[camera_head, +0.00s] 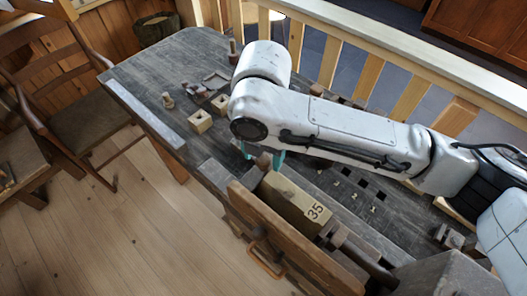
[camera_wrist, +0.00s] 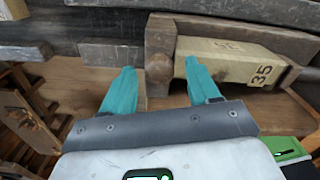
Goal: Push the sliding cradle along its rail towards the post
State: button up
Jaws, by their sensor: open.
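My gripper (camera_head: 263,157) is open at the near edge of the dark workbench, its teal fingers partly hidden by my arm. In the wrist view my gripper (camera_wrist: 160,68) has its fingers spread, with a rounded brown wooden knob (camera_wrist: 158,67) showing between them; contact cannot be told. Just right of the knob lies a pale yellow block marked 35 (camera_wrist: 235,60), which also shows in the head view (camera_head: 290,200). I cannot tell for sure which part is the sliding cradle, its rail or the post. My arm hides part of the bench.
Small turned pegs (camera_head: 168,100) and pale blocks with holes (camera_head: 200,122) stand on the bench's left part. A long wooden board (camera_head: 285,235) runs along the near edge beside the block. A slatted railing (camera_head: 368,75) stands behind. Chairs (camera_head: 75,80) stand left.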

notch_tip(320, 180, up, 11)
jog(key=b, duration=0.1)
dwell(0.4)
jog(key=shift+f, duration=0.15)
dwell(0.4)
